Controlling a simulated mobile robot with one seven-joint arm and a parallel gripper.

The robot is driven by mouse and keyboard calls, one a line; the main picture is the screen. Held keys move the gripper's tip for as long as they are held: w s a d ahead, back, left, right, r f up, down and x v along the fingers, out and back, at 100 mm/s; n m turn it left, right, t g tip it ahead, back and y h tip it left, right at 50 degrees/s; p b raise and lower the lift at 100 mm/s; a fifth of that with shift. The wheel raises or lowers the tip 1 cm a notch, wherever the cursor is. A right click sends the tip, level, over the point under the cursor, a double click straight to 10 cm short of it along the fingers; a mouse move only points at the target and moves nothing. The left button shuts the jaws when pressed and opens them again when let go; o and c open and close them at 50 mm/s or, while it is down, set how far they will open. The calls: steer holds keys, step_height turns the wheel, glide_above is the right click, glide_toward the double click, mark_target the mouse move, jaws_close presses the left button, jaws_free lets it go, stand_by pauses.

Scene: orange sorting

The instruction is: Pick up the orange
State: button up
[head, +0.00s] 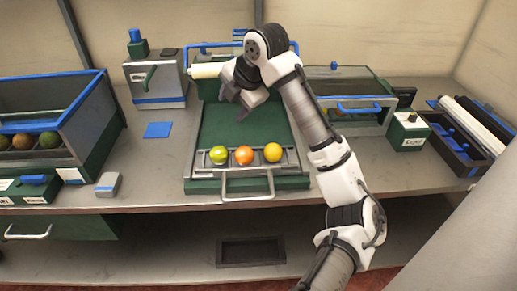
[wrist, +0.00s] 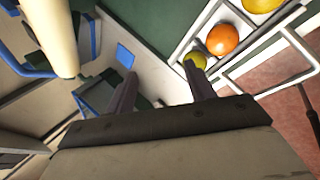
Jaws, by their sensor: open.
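The orange (head: 243,155) sits in the middle of a row of three fruits on a metal rack at the front of a green tray. A green-yellow fruit (head: 218,154) is left of it and a yellow-orange fruit (head: 272,152) right of it. In the wrist view the orange (wrist: 222,39) is at upper right, beyond the fingers. My gripper (head: 236,105) is open and empty, above the back left part of the tray, behind the fruits and apart from them. In the wrist view its fingers (wrist: 160,85) point up the picture.
The green tray (head: 230,130) has a metal handle (head: 247,184) at its front. A blue-rimmed bin (head: 75,115) with fruits stands left. A cream roller (head: 208,71) lies behind the tray. A glass-fronted box (head: 355,110) and a dark tray (head: 455,145) stand right. The bench around the blue pad (head: 158,130) is mostly clear.

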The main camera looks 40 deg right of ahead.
mark_target(276, 146)
steer(key=s+d+g, duration=0.3)
steer(key=s+d, duration=0.5)
steer(key=s, duration=0.3)
steer(key=x, duration=0.4)
steer(key=p+x, duration=0.1)
steer(key=x, duration=0.2)
steer(key=shift+d+f, duration=0.2)
steer(key=shift+f, duration=0.25)
steer(key=shift+d+p+x, duration=0.1)
steer(key=shift+p+x, duration=0.35)
steer(key=shift+x, duration=0.95)
steer(key=shift+d+p+x, duration=0.15)
steer(key=shift+p+x, duration=0.3)
steer(key=shift+x, duration=0.9)
steer(key=c, duration=0.7)
steer(key=shift+o, duration=0.2)
step_height(276, 146, up, 20)
steer(key=b, duration=0.1)
steer(key=shift+b, duration=0.4)
steer(key=shift+s+f, duration=0.1)
